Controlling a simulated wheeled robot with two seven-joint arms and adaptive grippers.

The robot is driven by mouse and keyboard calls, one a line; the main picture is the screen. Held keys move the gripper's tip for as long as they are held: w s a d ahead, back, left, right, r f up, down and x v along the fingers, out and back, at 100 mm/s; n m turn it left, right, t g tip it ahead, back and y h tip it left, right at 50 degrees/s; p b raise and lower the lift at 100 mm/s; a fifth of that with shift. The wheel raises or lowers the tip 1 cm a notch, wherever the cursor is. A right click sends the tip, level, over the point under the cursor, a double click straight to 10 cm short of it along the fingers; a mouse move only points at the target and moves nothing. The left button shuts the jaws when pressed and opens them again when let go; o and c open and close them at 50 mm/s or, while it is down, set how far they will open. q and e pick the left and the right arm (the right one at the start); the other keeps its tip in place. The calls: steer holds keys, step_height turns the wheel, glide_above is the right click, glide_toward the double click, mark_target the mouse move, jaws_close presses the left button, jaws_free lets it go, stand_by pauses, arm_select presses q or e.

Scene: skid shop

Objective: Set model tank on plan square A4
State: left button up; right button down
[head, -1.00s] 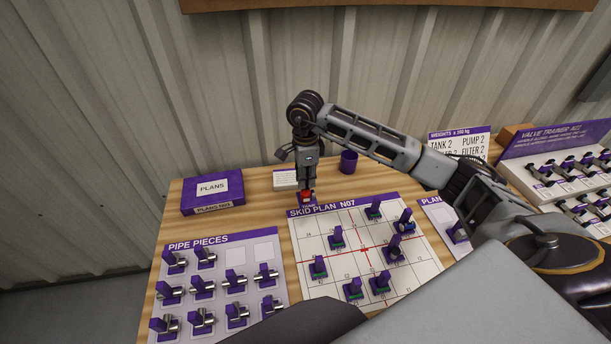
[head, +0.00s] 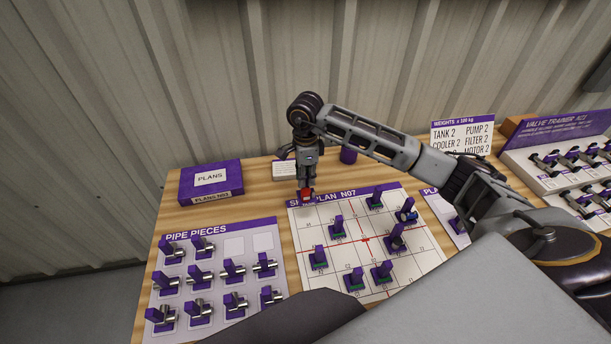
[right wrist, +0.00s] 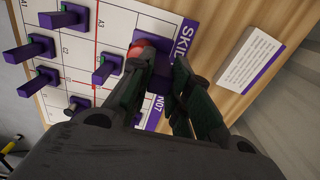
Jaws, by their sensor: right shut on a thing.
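My right gripper (head: 306,189) is shut on a purple model with a red part, which I take as the model tank (head: 308,203). In the head view it covers part of the plan's purple title strip. The right wrist view shows the red part (right wrist: 139,50) and the purple body between the fingers (right wrist: 160,85). I cannot tell its height above the board. The skid plan (head: 318,218) is a white gridded board with red centre lines. Its upper left squares show no piece; small labels are hard to read. My left gripper is not in view.
Several purple pieces stand on the plan, the nearest to the held model being one at upper left (head: 337,227). A pipe pieces board (head: 219,290) lies left, a plans box (head: 211,181) behind it.

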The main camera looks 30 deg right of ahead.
mark_target(306, 188)
steer(key=shift+b, duration=0.4)
stand_by(0.6)
steer(key=shift+f, duration=0.1)
stand_by(0.4)
steer(key=shift+f+b, duration=2.1)
steer(key=shift+f, duration=0.4)
steer(key=shift+f, duration=0.3)
steer(key=shift+f+b, duration=1)
steer(key=shift+b, duration=0.1)
steer(key=shift+f+b, duration=0.5)
steer(key=shift+f, duration=0.1)
